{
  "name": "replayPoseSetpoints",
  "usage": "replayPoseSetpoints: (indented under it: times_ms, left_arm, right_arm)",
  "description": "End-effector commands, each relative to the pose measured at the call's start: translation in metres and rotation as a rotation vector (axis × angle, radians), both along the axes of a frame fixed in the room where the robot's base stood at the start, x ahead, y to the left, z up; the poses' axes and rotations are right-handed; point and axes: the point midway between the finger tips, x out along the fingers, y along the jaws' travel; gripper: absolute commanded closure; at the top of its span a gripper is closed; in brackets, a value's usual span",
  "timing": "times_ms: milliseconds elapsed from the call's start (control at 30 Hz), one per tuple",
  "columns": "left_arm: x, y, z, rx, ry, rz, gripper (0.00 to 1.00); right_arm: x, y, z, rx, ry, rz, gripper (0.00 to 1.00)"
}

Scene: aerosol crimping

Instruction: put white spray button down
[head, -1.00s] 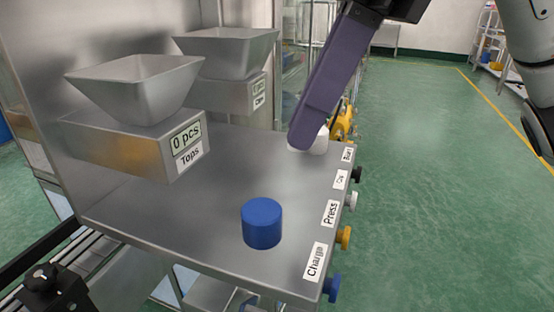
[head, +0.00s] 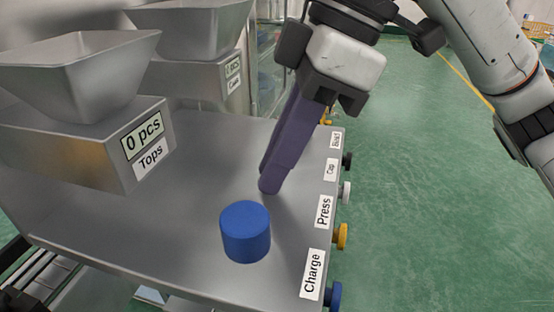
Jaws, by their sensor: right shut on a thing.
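My right gripper (head: 269,184) reaches down from the upper right with its purple fingers tilted. Its fingertips are low over the steel table (head: 190,215), behind the blue cylinder. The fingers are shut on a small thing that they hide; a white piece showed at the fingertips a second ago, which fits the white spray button. I cannot tell whether the held thing touches the table. My left gripper is not in view.
A blue cylinder (head: 245,232) stands on the table just in front of the fingertips. A hopper labelled Tops (head: 80,75) and a second hopper (head: 190,28) stand at the left and back. Labels and coloured knobs line the right edge. The table's left front is clear.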

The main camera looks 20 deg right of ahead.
Motion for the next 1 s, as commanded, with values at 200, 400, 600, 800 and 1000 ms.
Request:
replayPoseSetpoints:
  times_ms: [200, 400, 600, 800, 1000]
  left_arm:
    - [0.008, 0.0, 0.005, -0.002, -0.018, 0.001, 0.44]
    - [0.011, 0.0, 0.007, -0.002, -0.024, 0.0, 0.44]
    - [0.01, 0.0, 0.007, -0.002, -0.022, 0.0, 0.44]
    - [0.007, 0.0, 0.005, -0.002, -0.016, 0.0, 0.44]
    - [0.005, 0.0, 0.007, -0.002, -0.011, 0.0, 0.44]
  right_arm:
    - [0.0, 0.0, -0.001, 0.001, -0.001, 0.0, 1.0]
    - [0.0, 0.0, -0.004, 0.001, 0.0, 0.0, 0.77]
    - [0.0, 0.0, -0.003, 0.001, -0.001, 0.0, 0.68]
    - [0.0, 0.0, 0.0, 0.001, -0.002, -0.001, 0.68]
    - [-0.002, -0.01, 0.028, 0.004, -0.005, -0.002, 0.68]
